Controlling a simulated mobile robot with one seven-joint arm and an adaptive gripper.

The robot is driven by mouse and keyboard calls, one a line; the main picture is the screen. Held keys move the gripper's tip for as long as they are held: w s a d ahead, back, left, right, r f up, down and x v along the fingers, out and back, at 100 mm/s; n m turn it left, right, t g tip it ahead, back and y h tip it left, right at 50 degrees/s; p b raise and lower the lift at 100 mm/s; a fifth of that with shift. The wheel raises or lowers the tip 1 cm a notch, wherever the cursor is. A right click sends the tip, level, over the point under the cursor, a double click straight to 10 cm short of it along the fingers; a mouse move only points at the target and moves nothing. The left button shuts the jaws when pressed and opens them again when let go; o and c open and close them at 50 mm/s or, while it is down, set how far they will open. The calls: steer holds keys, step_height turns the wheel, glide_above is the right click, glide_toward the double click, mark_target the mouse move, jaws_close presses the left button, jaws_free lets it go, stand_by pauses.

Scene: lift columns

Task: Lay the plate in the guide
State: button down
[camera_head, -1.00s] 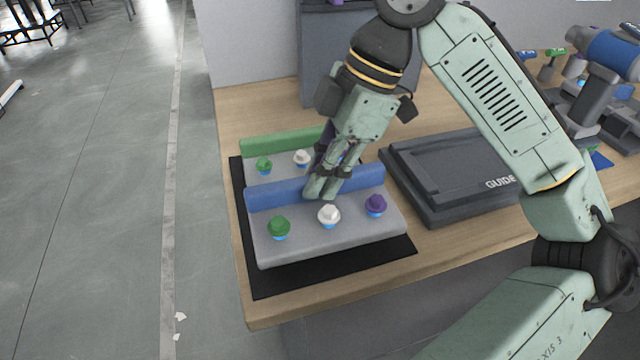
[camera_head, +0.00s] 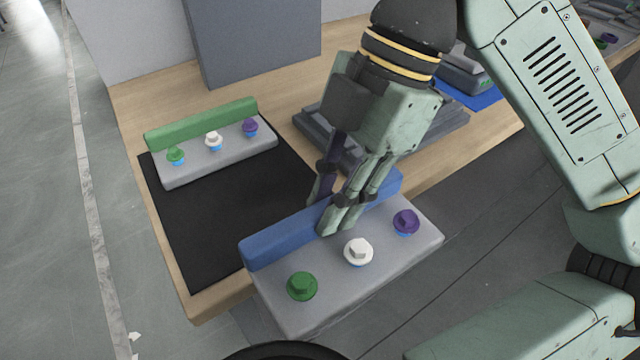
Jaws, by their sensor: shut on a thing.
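My gripper (camera_head: 335,212) is shut on the blue upright edge of a grey plate (camera_head: 330,287). The plate carries a green, a white and a purple bolt head along its flat part. It is held in the air, in front of the table's front edge and nearer the camera than the black mat. The guide (camera_head: 440,130), a dark grey block on the table, is behind my gripper and partly hidden by it. A second grey plate with a green edge (camera_head: 200,125) and similar bolts lies on the far end of the mat.
The black mat (camera_head: 215,225) has bare room in front of the green-edged plate. A grey panel (camera_head: 255,40) stands at the back of the table. A blue item (camera_head: 480,92) lies beyond the guide. The wooden table's front edge (camera_head: 200,308) runs below the mat.

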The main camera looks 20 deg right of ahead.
steer(key=shift+r+p, duration=1.5)
steer(key=shift+p, duration=0.35)
steer(key=shift+w, duration=0.1)
